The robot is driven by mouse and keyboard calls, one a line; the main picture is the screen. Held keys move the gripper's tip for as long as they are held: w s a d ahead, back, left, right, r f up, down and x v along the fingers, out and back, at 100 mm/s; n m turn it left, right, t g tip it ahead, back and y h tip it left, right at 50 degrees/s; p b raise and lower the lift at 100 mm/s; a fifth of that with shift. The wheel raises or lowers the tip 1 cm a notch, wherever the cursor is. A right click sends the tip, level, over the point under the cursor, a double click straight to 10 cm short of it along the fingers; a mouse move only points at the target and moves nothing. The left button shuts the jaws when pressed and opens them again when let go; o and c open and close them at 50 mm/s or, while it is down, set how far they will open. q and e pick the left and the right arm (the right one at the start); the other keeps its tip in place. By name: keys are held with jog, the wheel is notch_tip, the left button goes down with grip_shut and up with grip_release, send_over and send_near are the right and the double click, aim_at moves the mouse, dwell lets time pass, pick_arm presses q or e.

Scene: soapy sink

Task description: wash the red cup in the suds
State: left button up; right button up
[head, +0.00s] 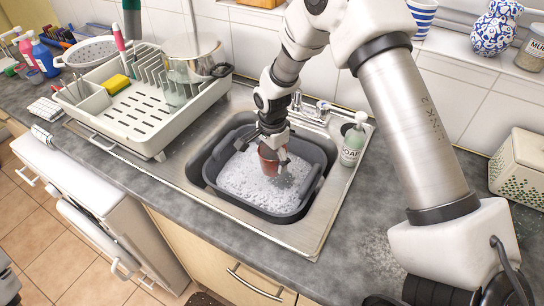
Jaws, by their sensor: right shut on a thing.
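The red cup (268,161) is in the grey basin, at the surface of the white suds (245,180). My right gripper (275,157) reaches down into the basin from above and is shut on the cup. The fingers cover part of the cup, and its lower end meets the foam, so I cannot tell how deep it sits. The grey basin (228,204) stands in the metal sink. My left gripper is not in view; only a bit of my left side shows at the lower left edge.
A soap bottle (353,142) stands at the sink's right rim, near my right arm. A dish rack (125,128) with a yellow sponge (116,84) and a pot (192,58) is left of the sink. A tap (322,110) is behind the basin. The counter's right front is fairly clear.

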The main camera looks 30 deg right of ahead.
notch_tip(320, 180, down, 14)
jog(key=b, duration=0.6)
jog(key=shift+a+f+b, duration=0.1)
jog(key=shift+f+b, duration=0.1)
jog(key=shift+b, duration=0.1)
jog(key=shift+s, duration=0.1)
